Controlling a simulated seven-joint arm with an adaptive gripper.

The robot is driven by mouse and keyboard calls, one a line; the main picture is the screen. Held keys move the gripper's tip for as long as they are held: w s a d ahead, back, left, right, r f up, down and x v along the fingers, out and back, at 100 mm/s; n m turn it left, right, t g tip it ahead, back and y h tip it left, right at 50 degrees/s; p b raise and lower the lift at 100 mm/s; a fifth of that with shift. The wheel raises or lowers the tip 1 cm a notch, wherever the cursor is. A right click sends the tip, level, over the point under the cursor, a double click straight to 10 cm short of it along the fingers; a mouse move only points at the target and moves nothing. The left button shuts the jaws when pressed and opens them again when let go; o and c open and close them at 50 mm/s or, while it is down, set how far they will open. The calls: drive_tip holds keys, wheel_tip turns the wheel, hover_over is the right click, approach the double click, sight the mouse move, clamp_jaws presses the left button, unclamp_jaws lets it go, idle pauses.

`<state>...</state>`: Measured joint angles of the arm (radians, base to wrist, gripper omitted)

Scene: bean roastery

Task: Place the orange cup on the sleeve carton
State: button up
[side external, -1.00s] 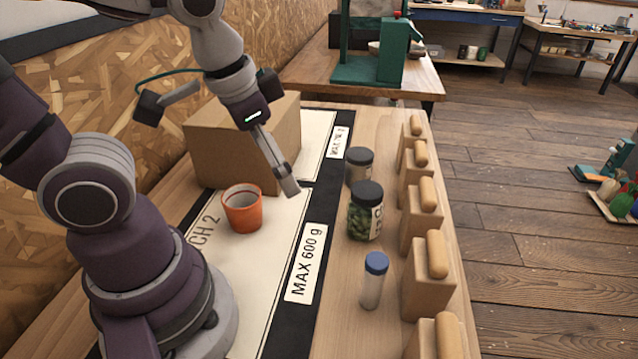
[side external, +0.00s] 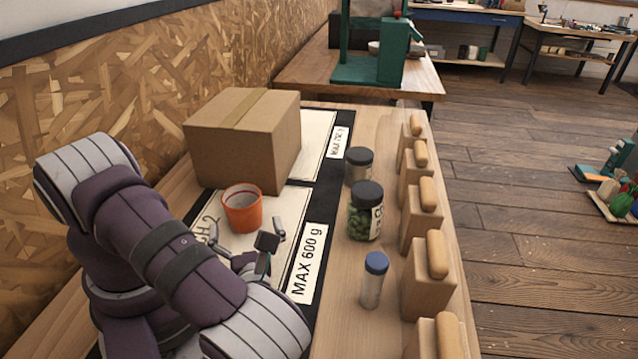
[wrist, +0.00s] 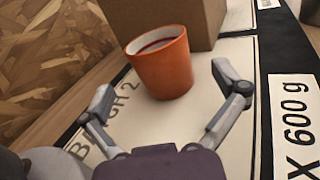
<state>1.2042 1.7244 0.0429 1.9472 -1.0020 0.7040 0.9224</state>
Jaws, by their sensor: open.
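The orange cup (side external: 242,211) stands upright on the pale bench mat, just in front of the carton; in the wrist view the cup (wrist: 163,66) is ahead of and between the fingers. The sleeve carton (side external: 226,157) is a closed brown cardboard box with a flat, bare top; its lower part also shows in the wrist view (wrist: 203,18). My gripper (wrist: 168,100) is low over the mat, with its fingers spread wide and nothing between them. In the side view my gripper (side external: 247,240) is partly hidden by my arm, on the near side of the cup.
A grey-lidded jar (side external: 358,166), a jar of green beans (side external: 365,212) and a blue-capped vial (side external: 374,281) stand right of the mat. Wooden blocks with rounded tops (side external: 420,205) line the right edge. A particle-board wall (side external: 130,95) bounds the left.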

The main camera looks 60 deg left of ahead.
sight(241, 193)
drive_tip(key=x, duration=0.7)
drive_tip(key=shift+a, duration=0.15)
drive_tip(key=c, duration=1.2)
